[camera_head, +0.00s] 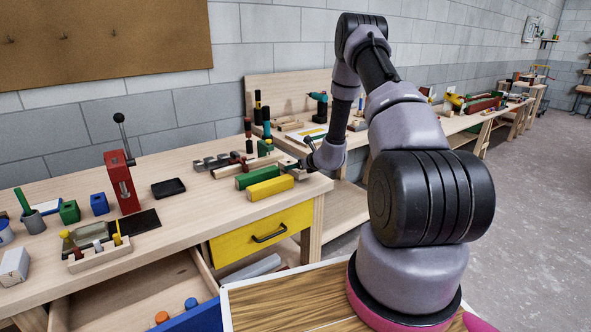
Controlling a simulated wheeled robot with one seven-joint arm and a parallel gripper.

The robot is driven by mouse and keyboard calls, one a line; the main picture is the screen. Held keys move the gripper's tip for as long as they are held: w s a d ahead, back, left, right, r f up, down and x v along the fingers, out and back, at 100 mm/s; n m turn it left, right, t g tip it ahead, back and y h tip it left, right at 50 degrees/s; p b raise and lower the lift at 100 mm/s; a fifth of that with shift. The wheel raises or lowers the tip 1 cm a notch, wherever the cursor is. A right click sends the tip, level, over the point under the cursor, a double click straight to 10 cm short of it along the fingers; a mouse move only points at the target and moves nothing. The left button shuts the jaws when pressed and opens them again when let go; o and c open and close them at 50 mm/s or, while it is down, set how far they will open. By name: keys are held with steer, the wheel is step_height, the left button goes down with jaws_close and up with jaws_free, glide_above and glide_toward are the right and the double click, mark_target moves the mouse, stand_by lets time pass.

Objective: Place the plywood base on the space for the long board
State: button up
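My arm reaches over the right end of the near workbench (185,190). My gripper (296,163) is small and partly hidden by its own wrist, low beside a green batten (260,177). I cannot see whether its fingers are apart or hold anything. A yellow batten (270,188) lies in front of the green one, near the bench's front edge. A pale wooden piece (228,171) lies just behind the green batten. I cannot tell for sure which piece is the plywood base, nor pick out a marked space for the long board.
Grey metal parts (210,163) and upright tools (248,136) stand behind the battens. A yellow drawer (262,233) is below; an open drawer (130,298) juts out at front left. Bare bench top lies left of the battens.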

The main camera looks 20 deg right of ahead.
steer(key=shift+f, duration=0.55)
steer(key=shift+f, duration=0.15)
steer(key=o, duration=1.3)
